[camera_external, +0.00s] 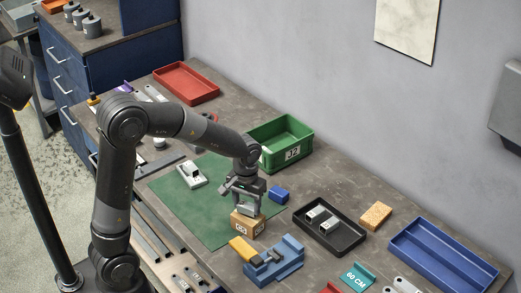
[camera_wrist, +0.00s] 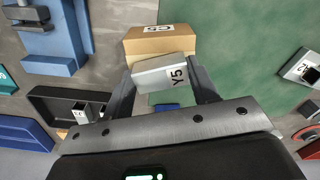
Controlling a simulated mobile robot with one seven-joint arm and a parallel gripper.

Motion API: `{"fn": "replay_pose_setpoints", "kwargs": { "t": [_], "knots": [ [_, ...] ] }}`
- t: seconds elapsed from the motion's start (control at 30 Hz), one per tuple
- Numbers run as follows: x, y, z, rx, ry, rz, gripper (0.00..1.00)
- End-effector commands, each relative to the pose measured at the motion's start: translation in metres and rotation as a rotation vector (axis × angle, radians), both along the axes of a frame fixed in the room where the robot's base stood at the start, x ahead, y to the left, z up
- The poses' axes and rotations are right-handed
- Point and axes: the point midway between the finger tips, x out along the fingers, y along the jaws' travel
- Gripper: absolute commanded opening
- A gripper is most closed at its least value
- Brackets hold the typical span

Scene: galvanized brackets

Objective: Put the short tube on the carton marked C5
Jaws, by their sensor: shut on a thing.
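My gripper (camera_wrist: 160,88) is shut on a short grey tube (camera_wrist: 160,76), box-shaped with a Y5 label, held slightly tilted between the fingers. The brown carton marked C5 (camera_wrist: 160,42) lies right behind the tube in the wrist view, and the tube covers part of its edge. In the external view the carton (camera_external: 245,224) stands at the near edge of the green mat, directly below my gripper (camera_external: 246,203). I cannot tell whether the tube touches the carton's top.
A blue fixture (camera_external: 275,262) with a yellow piece stands close in front of the carton. A small blue block (camera_external: 278,194) lies behind it. A black tray (camera_external: 350,239) with grey parts is to the right; a green bin (camera_external: 270,157) is behind. The green mat (camera_external: 205,218) is mostly clear.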

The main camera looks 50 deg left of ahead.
Motion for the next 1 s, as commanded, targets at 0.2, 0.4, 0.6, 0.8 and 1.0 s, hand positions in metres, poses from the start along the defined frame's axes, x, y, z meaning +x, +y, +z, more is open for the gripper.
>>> {"fn": "replay_pose_setpoints", "kwargs": {
  "t": [0.2,0.4,0.6,0.8,1.0],
  "knots": [
    [0.0002,-0.0001,-0.0101,-0.001,-0.001,0.000,0.30],
    [0.0001,-0.0002,-0.0110,0.000,-0.001,0.000,0.30],
    [0.0001,-0.0003,-0.0128,-0.001,-0.001,0.000,0.64],
    [0.0001,-0.0003,-0.0127,-0.001,-0.001,0.000,0.76],
    [0.0001,-0.0003,-0.0116,-0.001,-0.001,0.000,0.76]
  ]
}}
